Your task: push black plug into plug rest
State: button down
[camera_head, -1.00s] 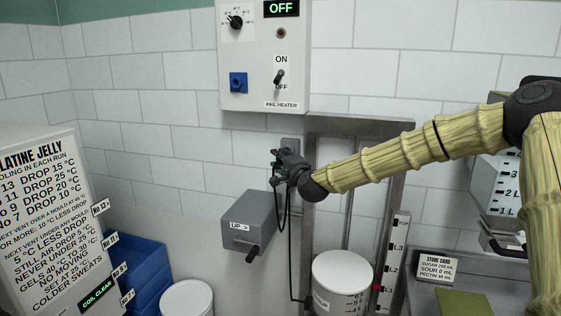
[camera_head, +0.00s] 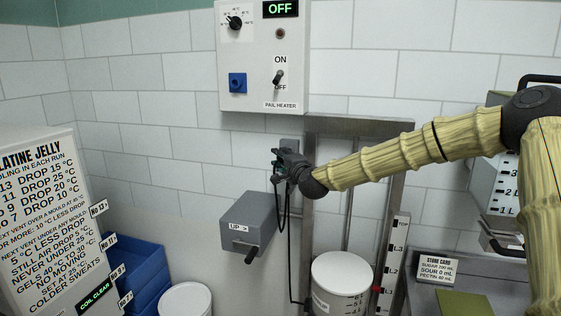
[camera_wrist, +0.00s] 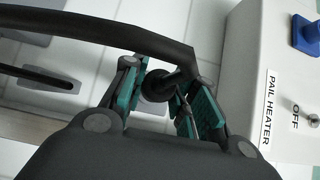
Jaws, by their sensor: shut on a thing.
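My gripper (camera_head: 281,162) is in front of the wall, below the pail heater panel. In the wrist view its teal-padded fingers (camera_wrist: 163,82) are shut on the black plug (camera_wrist: 158,88), a dark round body between the pads. The plug's black cable (camera_head: 283,212) hangs down from the gripper in the head view. A thick black cable also crosses the top of the wrist view (camera_wrist: 100,26). A small grey block (camera_head: 290,144), apparently the plug rest, shows just above and behind the gripper. The gripper hides the plug's front end, so I cannot tell whether it is inside the rest.
The pail heater panel (camera_head: 300,70) with its blue socket (camera_head: 238,83) is above. A grey box marked UP (camera_head: 250,220) with a handle is below left. A metal frame (camera_head: 308,230) stands right of the cable, with a white pail (camera_head: 342,272) below.

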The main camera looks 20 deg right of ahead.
jog(key=c, duration=1.1)
grip_release()
jog(key=shift+o, duration=0.2)
jog(key=shift+d, duration=0.1)
jog(key=s+d, duration=0.1)
jog(key=s, duration=1)
jog(key=shift+s+d, duration=0.15)
jog(key=shift+s, duration=0.25)
